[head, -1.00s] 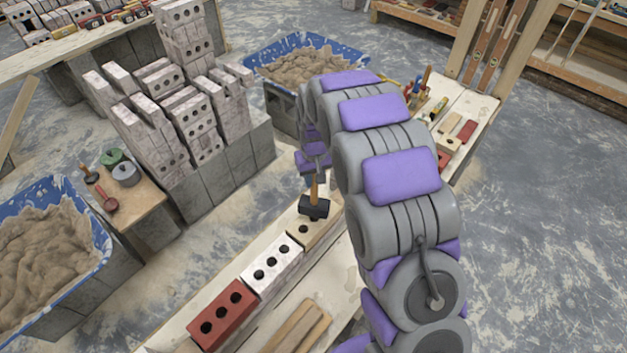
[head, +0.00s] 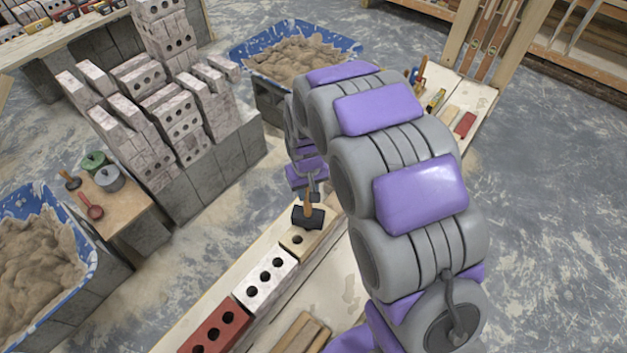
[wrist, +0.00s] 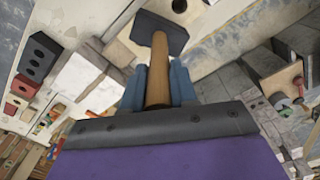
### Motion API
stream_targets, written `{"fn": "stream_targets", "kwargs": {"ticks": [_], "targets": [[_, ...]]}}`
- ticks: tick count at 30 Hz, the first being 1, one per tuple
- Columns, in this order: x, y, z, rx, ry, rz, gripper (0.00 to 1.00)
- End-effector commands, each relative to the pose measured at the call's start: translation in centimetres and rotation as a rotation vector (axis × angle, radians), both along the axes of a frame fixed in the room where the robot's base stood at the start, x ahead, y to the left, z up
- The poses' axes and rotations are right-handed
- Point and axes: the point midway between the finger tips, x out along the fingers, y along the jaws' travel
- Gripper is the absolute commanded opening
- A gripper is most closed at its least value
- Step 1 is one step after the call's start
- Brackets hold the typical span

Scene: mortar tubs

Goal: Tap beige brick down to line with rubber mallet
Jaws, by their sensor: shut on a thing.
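My gripper (head: 310,192) is shut on the wooden handle of the rubber mallet (head: 308,218), and the black head hangs below it. The beige brick (head: 303,243) lies on the plank in line with a white brick and a red brick. The mallet head is right over the far part of the beige brick; I cannot tell whether they touch. In the wrist view, the mallet's head (wrist: 146,32) is at the top, with its handle between the blue fingers (wrist: 157,85). The beige brick (wrist: 180,12) shows partly behind the head, with one hole in view.
The white brick (head: 265,283) and red brick (head: 216,328) continue the row. Stacked grey bricks (head: 180,120) stand behind at left. Blue mortar tubs stand at the back (head: 240,52) and left (head: 92,262). Wooden slats (head: 300,335) lie in front of the row.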

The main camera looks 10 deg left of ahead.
Motion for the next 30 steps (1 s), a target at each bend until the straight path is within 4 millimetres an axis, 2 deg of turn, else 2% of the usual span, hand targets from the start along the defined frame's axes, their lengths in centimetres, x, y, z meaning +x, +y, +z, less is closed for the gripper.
{"fn": "stream_targets", "kwargs": {"ticks": [8, 11, 15, 20, 26, 30], "targets": [[0.1, 0.0, -0.2, 0.001, 0.001, -0.001, 0.00], [0.1, 0.0, -1.3, -0.001, 0.003, -0.001, 0.00], [0.0, 0.0, -4.5, -0.004, 0.007, -0.001, 0.00], [0.2, 0.2, -3.0, -0.001, 0.000, -0.001, 0.00], [0.2, 0.1, 0.3, 0.000, -0.002, -0.001, 0.00], [0.2, 0.0, 0.4, 0.000, 0.000, -0.001, 0.00]]}}
